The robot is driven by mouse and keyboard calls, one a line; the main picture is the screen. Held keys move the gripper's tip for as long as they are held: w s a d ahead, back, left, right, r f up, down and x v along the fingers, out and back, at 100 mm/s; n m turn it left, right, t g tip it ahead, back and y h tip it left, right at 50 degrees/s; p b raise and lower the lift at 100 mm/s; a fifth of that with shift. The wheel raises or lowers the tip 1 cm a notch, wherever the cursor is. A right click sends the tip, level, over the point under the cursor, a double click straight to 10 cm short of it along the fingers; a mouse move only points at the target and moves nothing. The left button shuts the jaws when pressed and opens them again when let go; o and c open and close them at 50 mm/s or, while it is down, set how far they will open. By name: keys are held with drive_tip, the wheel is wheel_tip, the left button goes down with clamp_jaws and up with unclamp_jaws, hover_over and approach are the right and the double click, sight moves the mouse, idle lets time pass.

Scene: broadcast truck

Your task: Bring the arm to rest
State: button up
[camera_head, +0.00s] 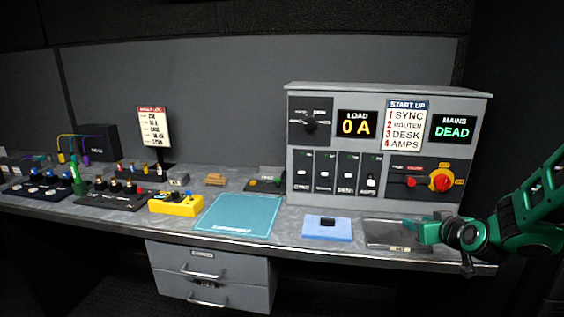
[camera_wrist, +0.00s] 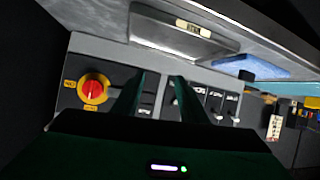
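My gripper (camera_head: 422,231) is at the right of the head view, at the end of my green arm, over or near the grey tray (camera_head: 385,236) at the front right of the desk. In the wrist view my gripper (camera_wrist: 162,80) shows two dark green fingers set apart, with nothing between them. Beyond the fingers is the grey power panel (camera_wrist: 70,72), with its red knob on a yellow disc (camera_wrist: 93,89). In the head view the panel (camera_head: 390,98) stands at the back right and reads "LOAD 0 A" and "MAINS DEAD".
A blue pad (camera_head: 327,228) with a dark block lies left of the tray. A teal mat (camera_head: 240,214) and a yellow box (camera_head: 176,205) lie further left. Several small connectors and a sign (camera_head: 154,127) fill the left. Drawers (camera_head: 210,275) are below the desk.

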drive_tip(key=s+m+g, duration=0.3)
drive_tip(key=s+g, duration=0.3)
drive_tip(key=s, duration=1.2)
drive_tip(key=s+d+m+g, duration=0.1)
drive_tip(key=s+m+g, duration=0.3)
drive_tip(key=s, duration=1.5)
drive_tip(key=g, duration=0.3)
drive_tip(key=shift+s+d+r, duration=0.15)
drive_tip(key=shift+d+r, duration=0.05)
drive_tip(key=shift+d, duration=0.05)
drive_tip(key=shift+w+f, duration=0.25)
drive_tip(key=shift+w, duration=0.4)
